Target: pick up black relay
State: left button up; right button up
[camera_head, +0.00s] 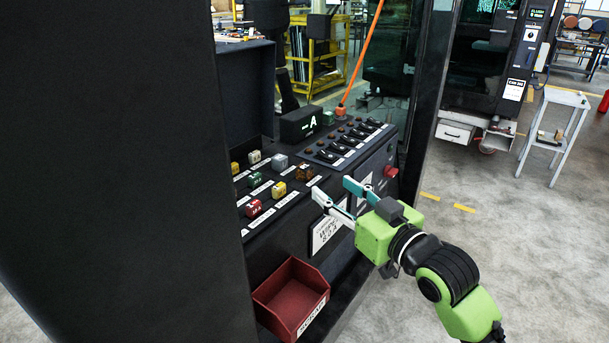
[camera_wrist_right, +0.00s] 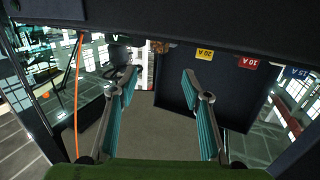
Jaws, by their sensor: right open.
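I cannot make out a black relay for certain among the small coloured relays on the dark sloped panel (camera_head: 262,225). These include a red one (camera_head: 253,208), a green one (camera_head: 255,179), a yellow one (camera_head: 279,190), a grey one (camera_head: 280,162) and a brown-orange one (camera_head: 304,173). My right gripper (camera_head: 335,191) is open and empty, in front of the panel's right part and apart from the relays. In the right wrist view its fingers (camera_wrist_right: 160,84) are spread, with yellow (camera_wrist_right: 204,54) and red (camera_wrist_right: 248,62) relays beyond them. My left gripper is not in view.
A red bin (camera_head: 291,297) hangs at the panel's lower front. A row of black switches (camera_head: 345,143) and a black display box (camera_head: 299,125) stand behind the relays. A dark wall (camera_head: 110,170) fills the left. Open floor (camera_head: 540,250) lies at right.

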aim_at(308, 170)
jog(key=p+x, duration=0.1)
jog(key=x, duration=0.6)
jog(key=shift+w+a, duration=0.1)
jog(key=shift+w, duration=0.25)
jog(key=p+x, duration=0.2)
jog(key=x, duration=0.2)
jog(key=shift+w, duration=0.1)
jog(key=shift+w+a+f, duration=0.15)
jog(key=shift+w+a, duration=0.2)
jog(key=shift+w, duration=0.15)
jog(key=c, duration=1.1)
